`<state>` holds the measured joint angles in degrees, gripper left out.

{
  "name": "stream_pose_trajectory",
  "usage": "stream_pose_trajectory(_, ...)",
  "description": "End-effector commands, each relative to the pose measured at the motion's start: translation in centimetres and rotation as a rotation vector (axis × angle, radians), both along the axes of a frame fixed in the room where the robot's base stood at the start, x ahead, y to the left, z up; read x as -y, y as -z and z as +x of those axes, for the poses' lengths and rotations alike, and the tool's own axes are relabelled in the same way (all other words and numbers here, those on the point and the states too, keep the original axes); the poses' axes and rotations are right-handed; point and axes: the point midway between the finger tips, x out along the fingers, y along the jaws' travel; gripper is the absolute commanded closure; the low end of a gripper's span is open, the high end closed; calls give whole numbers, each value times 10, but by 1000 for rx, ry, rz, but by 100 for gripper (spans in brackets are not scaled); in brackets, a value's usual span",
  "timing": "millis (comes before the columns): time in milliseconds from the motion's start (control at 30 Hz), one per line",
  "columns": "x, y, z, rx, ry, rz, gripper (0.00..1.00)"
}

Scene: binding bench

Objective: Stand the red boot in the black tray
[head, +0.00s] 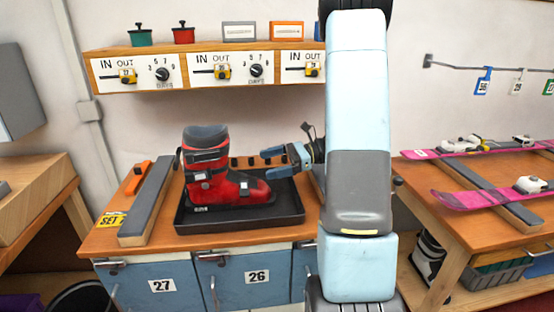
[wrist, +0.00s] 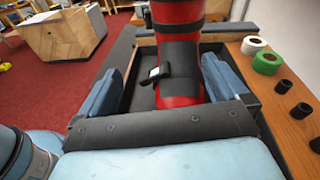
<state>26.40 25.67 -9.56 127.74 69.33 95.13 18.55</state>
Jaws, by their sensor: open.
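The red boot (head: 200,176) with black straps and a dark cuff stands upright in the black tray (head: 240,224), its toe pointing right. Its sole appears to rest on the tray floor. My gripper (head: 279,161) is open and empty, to the right of the boot's shaft and above toe height, with a visible gap to the shaft. In the wrist view the boot (wrist: 180,50) shows ahead, between the two blue fingers of my gripper (wrist: 160,85). The lower part of the boot is partly hidden there by my gripper.
A grey-topped bar (head: 147,200) and an orange tool (head: 138,177) lie left of the tray. Tape rolls (wrist: 267,62) and small black cylinders (wrist: 283,86) stand on the bench beside it. A shelf with dial panels (head: 210,70) hangs above. Pink skis (head: 490,198) lie on the right bench.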

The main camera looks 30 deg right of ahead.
Motion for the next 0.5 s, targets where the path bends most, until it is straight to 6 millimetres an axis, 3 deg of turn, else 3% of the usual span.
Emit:
stream_pose_trajectory(200, -45, -34, -38, 118, -196, -215, 0)
stream_pose_trajectory(500, -82, -63, -96, 318, -456, -531, 0)
